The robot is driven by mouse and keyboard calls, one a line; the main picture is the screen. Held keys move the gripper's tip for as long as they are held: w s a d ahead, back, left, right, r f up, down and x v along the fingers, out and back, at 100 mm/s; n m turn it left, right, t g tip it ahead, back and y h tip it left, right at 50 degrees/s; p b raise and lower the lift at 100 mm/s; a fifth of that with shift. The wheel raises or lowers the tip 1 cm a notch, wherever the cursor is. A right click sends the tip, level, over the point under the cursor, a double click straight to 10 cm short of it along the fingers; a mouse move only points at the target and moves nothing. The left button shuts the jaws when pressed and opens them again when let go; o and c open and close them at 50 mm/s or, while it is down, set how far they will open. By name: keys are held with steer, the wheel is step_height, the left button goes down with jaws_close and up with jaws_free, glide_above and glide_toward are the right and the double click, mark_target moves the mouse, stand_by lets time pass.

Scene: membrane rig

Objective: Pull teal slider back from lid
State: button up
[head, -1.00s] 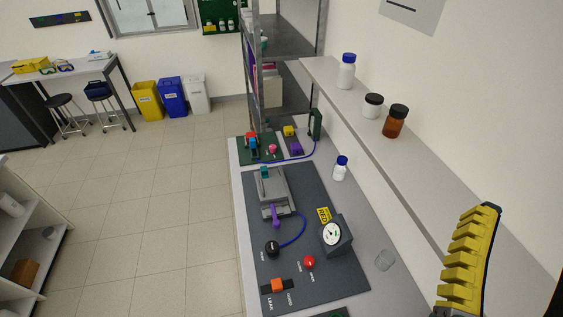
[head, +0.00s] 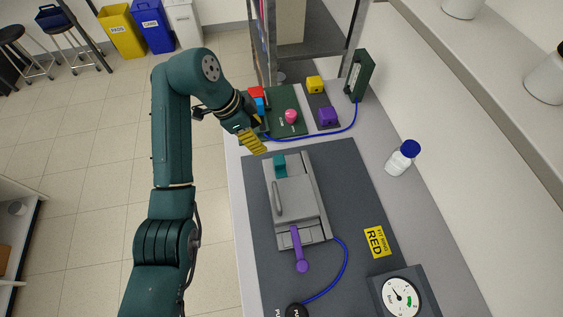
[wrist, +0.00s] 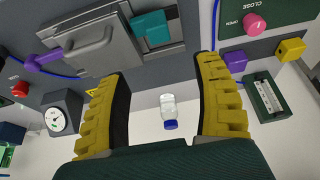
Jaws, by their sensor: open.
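The teal slider (head: 280,166) sits at the far end of the grey lid (head: 309,207), which lies on the dark mat. In the wrist view the teal slider (wrist: 152,28) is at top centre, against the edge of the lid (wrist: 112,50). My gripper (head: 254,143) is just beyond the slider, up and to its left in the head view. The slider lies beyond the fingertips, and I see no contact.
A purple lever (head: 299,250) is at the lid's near end, with a blue hose beside it. A green panel with a pink knob (head: 291,116) lies beyond the lid.

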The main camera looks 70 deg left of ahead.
mark_target(279, 159)
steer(key=b+x, duration=0.4)
steer(key=x, duration=1)
steer(key=shift+f, duration=0.4)
steer(key=shift+c, duration=0.3)
